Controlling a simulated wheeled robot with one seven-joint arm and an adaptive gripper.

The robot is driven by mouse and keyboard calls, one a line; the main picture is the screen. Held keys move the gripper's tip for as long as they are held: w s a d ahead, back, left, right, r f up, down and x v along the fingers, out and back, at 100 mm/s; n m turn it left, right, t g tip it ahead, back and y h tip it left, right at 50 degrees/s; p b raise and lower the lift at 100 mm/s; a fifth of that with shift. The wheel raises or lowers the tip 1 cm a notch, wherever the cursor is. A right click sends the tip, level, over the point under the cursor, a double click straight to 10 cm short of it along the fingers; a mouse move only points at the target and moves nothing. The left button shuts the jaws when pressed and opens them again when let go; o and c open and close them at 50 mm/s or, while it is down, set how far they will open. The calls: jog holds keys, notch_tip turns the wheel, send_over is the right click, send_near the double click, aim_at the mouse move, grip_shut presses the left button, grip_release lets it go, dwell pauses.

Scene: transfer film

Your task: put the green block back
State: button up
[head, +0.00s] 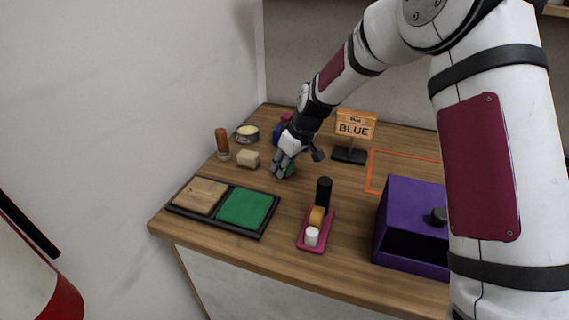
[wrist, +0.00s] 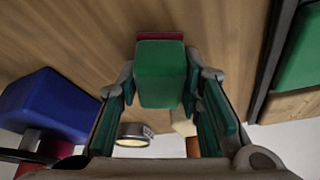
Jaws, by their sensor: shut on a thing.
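My gripper (head: 284,166) is shut on a green block (head: 291,170), towards the back of the wooden table. In the wrist view the green block (wrist: 160,72) sits between the two fingers of my gripper (wrist: 162,85). I cannot tell whether it touches the table or hangs just above it. In the head view my fingers partly cover it. A dark tray (head: 233,232) at the front left has a bare wooden left half and a green right half (head: 245,208). The tray's edge and green part also show at the right of the wrist view (wrist: 300,60).
A sign reading BLUE (head: 355,127) stands behind right of my gripper. A blue object (wrist: 48,105) is close by. A beige block (head: 248,159), brown-topped bottle (head: 222,144) and tin (head: 247,134) stand left. A magenta tray (head: 304,243) with small items and a purple box (head: 405,222) are in front.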

jog(key=shift+f, duration=0.15)
jog(key=o, duration=1.1)
jog(key=v, duration=1.2)
jog(key=shift+r, duration=0.25)
jog(key=s+d+r+m+h, duration=0.15)
jog(key=s+d+r, duration=0.3)
jog(key=s, duration=0.55)
jog(key=s+d+r+m+h, duration=0.1)
jog(key=s+d+r+m, duration=0.2)
jog(key=s+r, duration=0.45)
jog(key=s+d+f+m, duration=0.1)
jog(key=s, duration=0.5)
jog(key=s+d+f+m, duration=0.1)
jog(key=s+d+m, duration=0.1)
jog(key=s, duration=0.5)
jog(key=s+d+f+m, duration=0.1)
jog(key=s, duration=0.6)
jog(key=shift+d+f+t+h, duration=0.15)
jog(key=shift+f+t+h, duration=0.05)
jog(key=shift+t+h, duration=0.2)
